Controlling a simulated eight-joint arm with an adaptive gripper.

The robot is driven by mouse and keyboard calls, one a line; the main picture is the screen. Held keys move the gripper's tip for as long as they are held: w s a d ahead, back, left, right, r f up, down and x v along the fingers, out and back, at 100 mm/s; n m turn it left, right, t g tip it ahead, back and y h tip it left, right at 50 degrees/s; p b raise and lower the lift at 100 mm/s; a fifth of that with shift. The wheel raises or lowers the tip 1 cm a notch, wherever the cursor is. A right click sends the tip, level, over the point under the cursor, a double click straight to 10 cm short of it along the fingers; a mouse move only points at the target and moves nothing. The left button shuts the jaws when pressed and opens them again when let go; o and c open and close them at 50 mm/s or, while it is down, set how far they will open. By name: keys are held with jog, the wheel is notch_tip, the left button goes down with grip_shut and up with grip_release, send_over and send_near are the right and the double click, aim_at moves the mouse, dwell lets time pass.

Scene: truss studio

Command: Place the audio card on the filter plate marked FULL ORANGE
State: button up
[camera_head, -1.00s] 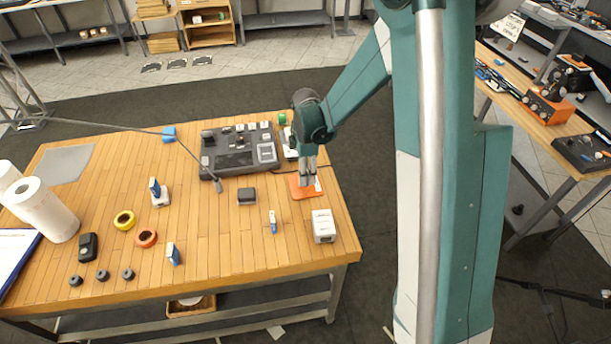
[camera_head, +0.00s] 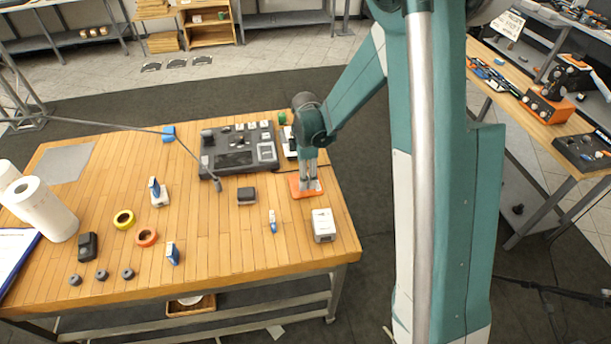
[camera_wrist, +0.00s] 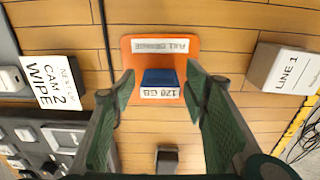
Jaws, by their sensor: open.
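The orange filter plate (camera_head: 295,191) lies near the right end of the wooden table. In the wrist view the plate (camera_wrist: 185,48) carries a white label reading FULL ORANGE, upside down. A blue card (camera_wrist: 160,78) with a white label, apparently 170 GB, is on the plate; I cannot tell for sure that it is the audio card. My gripper (camera_wrist: 160,76) is open, one finger on each side of the card, with gaps showing. In the head view my gripper (camera_head: 309,185) is low over the plate and hides the card.
A white box (camera_head: 323,225) marked LINE 1 (camera_wrist: 287,70) stands in front of the plate. A dark block (camera_head: 246,196) and a grey switcher (camera_head: 238,150) are to its left. A CAM 2 WIPE label (camera_wrist: 52,82) is close by. Another blue-and-white piece (camera_head: 272,222) stands front left.

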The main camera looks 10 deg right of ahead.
jog(key=shift+r, duration=0.15)
notch_tip(320, 180, up, 12)
dwell(0.9)
dwell(0.6)
jog(key=s+d+r+m+t, duration=0.35)
jog(key=s+r+m, duration=0.55)
jog(key=s+r, duration=0.55)
jog(key=s+d+m+t, duration=0.3)
jog(key=s+m, duration=0.6)
jog(key=s, duration=0.7)
jog(key=shift+r+t, duration=0.35)
jog(key=shift+r, duration=0.1)
